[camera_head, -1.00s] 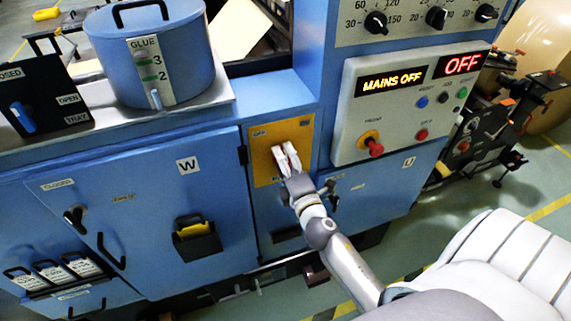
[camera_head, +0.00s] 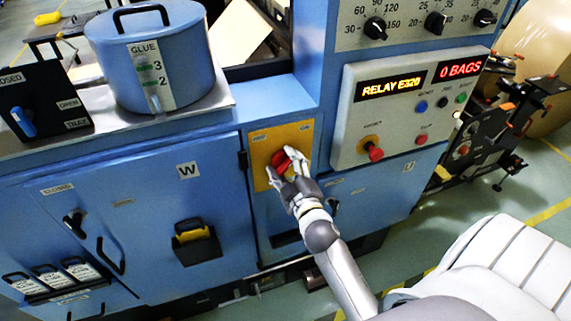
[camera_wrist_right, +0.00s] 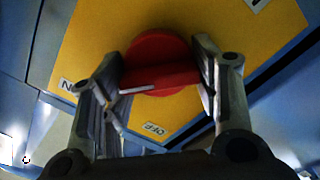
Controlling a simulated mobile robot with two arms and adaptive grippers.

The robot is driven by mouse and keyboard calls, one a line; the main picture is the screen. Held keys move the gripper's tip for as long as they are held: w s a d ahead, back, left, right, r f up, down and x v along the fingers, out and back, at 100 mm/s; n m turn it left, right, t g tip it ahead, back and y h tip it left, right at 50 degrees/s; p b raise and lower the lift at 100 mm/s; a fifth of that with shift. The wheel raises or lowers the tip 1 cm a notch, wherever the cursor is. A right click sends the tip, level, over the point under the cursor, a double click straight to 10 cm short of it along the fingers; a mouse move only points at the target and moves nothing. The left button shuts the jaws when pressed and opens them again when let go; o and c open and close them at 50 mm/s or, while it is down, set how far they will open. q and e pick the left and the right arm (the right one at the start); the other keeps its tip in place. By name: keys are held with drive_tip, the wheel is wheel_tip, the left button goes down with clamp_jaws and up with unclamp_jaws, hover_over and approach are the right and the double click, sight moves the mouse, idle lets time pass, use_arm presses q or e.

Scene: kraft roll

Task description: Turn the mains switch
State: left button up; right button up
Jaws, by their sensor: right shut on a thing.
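The mains switch (camera_head: 279,160) is a red rotary knob on a yellow plate (camera_head: 259,176) on the blue machine's front. In the right wrist view the red knob (camera_wrist_right: 158,64) sits between the two fingers of my right gripper (camera_wrist_right: 162,88), which is shut on it. In the head view my right gripper (camera_head: 288,168) reaches the knob from below right and covers part of it. A small "OFF" label (camera_wrist_right: 155,128) shows at the plate's edge in the right wrist view. My left gripper is not in view.
The control panel (camera_head: 347,140) at upper right has a red knob (camera_head: 375,154) and small buttons. Its displays read "RELAY E320" (camera_head: 391,87) and "0 BAGS" (camera_head: 461,68). A blue glue pot (camera_head: 190,60) stands at upper left. A handled cabinet door (camera_head: 150,215) is left of the plate.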

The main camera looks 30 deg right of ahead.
drive_tip(key=shift+m, duration=0.6)
drive_tip(key=o, duration=1)
drive_tip(key=shift+v, duration=3.8)
